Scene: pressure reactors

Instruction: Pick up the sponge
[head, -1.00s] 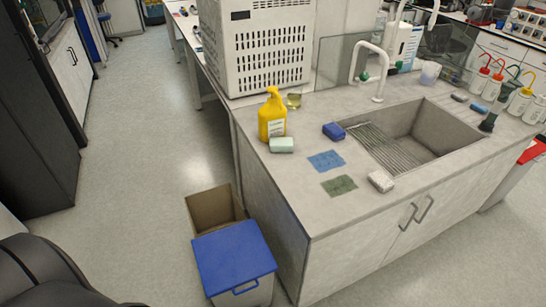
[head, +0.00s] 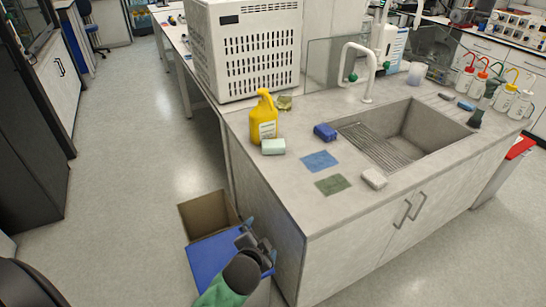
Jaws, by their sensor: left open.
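Several sponge-like blocks lie on the grey sink counter (head: 240,120) in the head view. A pale green block (head: 273,147) is in front of the yellow pump bottle (head: 263,118). A blue block (head: 325,132) is left of the sink, and a whitish block (head: 374,179) is near the front edge. I cannot tell which one the task names. My left gripper (head: 262,238) is open and empty, below and in front of the counter's left corner, over the blue-lidded bin. It is apart from all the blocks. My right gripper is out of view.
The sink (head: 425,130) has a tall white tap (head: 366,75). A blue cloth (head: 319,161) and a green cloth (head: 333,185) lie flat. The blue-lidded bin (head: 207,255) and an open cardboard box (head: 205,214) stand beside the cabinet. The floor at left is clear.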

